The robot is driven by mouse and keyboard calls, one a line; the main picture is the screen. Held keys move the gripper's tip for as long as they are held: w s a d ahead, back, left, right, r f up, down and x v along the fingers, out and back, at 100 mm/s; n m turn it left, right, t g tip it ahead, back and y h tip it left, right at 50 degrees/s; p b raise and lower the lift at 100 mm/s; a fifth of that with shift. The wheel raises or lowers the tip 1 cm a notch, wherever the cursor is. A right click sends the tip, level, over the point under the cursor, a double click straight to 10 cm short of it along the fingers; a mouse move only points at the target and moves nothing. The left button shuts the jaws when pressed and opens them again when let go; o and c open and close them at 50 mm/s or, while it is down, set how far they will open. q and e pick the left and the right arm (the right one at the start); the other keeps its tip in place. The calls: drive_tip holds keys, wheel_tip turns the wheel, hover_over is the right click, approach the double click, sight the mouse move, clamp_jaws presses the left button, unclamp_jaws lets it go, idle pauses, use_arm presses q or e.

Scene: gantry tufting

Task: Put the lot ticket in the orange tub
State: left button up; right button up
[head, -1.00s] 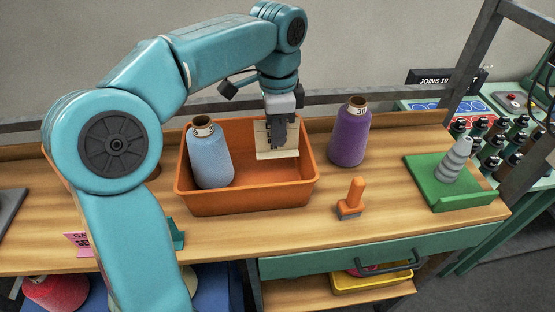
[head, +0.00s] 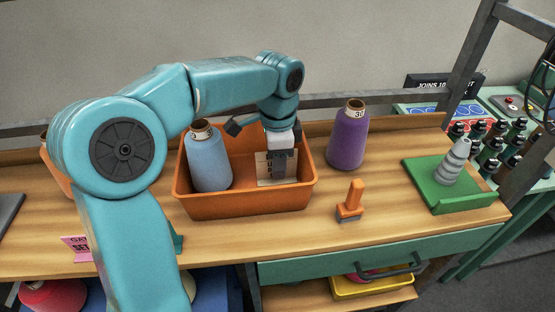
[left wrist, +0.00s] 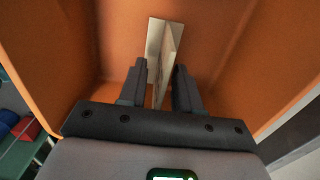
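The lot ticket (head: 262,170), a small cream card with dark print, is inside the orange tub (head: 245,205), low down at its right end. My left gripper (head: 279,180) reaches down into the tub at the ticket. In the left wrist view the ticket (left wrist: 166,50) stands edge-on between my two fingers (left wrist: 160,85), with narrow gaps on both sides, so the gripper looks open around it. Whether the ticket's lower edge touches the tub floor is hard to tell. My right gripper is not in view.
A blue thread cone (head: 208,162) stands in the tub's left half. A purple cone (head: 348,138) stands right of the tub. An orange-handled tool (head: 350,202) is in front, and a green tray (head: 470,198) with a grey cone is at the right.

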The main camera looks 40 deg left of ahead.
use_arm(q)
drive_tip(key=shift+d, duration=0.1)
drive_tip(key=shift+r, duration=0.1)
drive_tip(key=shift+r, duration=0.25)
wheel_tip(320, 180, up, 12)
drive_tip(key=shift+w+f+p, duration=0.1)
drive_tip(key=shift+f+p, duration=0.15)
drive_tip(key=shift+p, duration=0.7)
drive_tip(key=shift+r, duration=0.15)
